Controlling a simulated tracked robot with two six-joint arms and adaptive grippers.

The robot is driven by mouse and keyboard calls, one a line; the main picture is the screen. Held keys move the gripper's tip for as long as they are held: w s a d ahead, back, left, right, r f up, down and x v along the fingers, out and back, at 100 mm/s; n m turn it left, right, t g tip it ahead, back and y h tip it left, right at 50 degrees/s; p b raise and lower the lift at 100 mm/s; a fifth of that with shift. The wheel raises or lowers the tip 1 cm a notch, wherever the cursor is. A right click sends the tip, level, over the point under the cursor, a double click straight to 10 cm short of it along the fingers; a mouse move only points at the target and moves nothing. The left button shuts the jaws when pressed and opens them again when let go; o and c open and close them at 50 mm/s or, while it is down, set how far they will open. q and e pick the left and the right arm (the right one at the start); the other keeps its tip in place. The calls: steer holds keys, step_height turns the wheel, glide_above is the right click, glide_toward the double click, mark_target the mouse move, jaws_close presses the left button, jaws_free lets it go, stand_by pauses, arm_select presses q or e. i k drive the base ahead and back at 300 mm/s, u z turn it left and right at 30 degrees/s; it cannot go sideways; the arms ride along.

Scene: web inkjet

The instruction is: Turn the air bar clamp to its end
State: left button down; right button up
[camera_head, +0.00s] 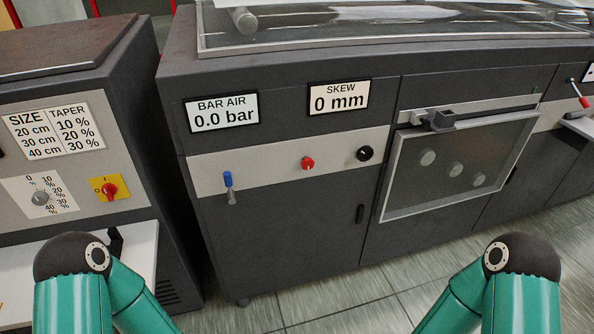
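No label in view reads "air bar clamp". A small lever with a blue handle (228,180) sits on the light grey strip of the dark machine, below the "BAR AIR" display (221,112), which reads 0.0 bar. Its blue end points up and a metal end hangs below. A dark block-shaped latch or clamp (438,120) sits at the top edge of a framed window (455,168) on the right. I cannot tell which of these is the clamp. Only green upper parts of my two arms show at the bottom corners. Neither gripper is in view.
A red knob (307,163) and a black knob (364,153) share the strip, below a "SKEW" display (339,97) reading 0 mm. A left cabinet carries a grey dial (40,198) and a red-yellow switch (109,188). Clear floor (345,298) lies in front.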

mark_target(307, 165)
steer(key=z, duration=0.1)
steer(key=i, duration=0.95)
steer(key=u, duration=0.05)
